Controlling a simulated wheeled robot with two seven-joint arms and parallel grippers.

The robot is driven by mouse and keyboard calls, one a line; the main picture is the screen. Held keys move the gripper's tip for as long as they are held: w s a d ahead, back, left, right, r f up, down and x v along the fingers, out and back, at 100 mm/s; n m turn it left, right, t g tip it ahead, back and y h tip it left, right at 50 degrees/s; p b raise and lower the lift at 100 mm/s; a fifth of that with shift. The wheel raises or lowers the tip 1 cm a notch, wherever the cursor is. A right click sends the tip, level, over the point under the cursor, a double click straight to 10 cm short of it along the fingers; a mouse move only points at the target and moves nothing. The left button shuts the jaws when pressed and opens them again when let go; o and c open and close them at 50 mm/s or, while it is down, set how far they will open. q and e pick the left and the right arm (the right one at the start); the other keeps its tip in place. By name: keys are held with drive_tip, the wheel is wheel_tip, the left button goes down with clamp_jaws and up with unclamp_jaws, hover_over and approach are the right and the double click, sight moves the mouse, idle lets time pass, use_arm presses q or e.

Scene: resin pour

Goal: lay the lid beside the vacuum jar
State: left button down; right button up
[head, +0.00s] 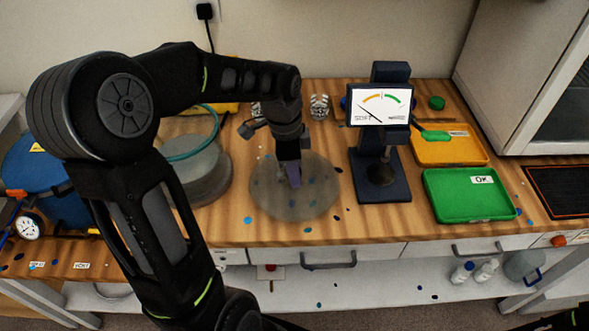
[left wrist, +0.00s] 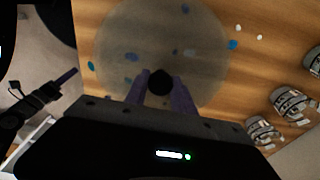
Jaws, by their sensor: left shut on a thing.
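The lid (head: 265,203) is a wide, smoky see-through disc with a black knob (left wrist: 160,81). My left gripper (head: 293,182) is over its middle, shut on the knob between purple fingers. The lid is over the wood bench, right of the vacuum jar; I cannot tell whether it touches the wood. The vacuum jar (head: 207,188) is a grey, squat cylinder, partly hidden behind my left arm. In the left wrist view the lid (left wrist: 120,40) spreads out beyond the fingers. My right gripper (left wrist: 66,77) shows small at the left there; its opening is unclear.
A dark stand with a dial (head: 380,105) is close right of the lid. A green tray (head: 470,215) and an orange tray (head: 465,152) are farther right. A teal hose (head: 205,150) curves by the jar. A blue tank (head: 40,175) is at left. The bench's front edge is close.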

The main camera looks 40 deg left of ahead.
use_arm(q)
drive_tip(key=shift+f+b, duration=0.4)
drive_tip(key=shift+f, duration=0.05)
drive_tip(key=c, duration=1)
unclamp_jaws()
wheel_tip(320, 180, up, 8)
drive_tip(key=p, duration=0.6)
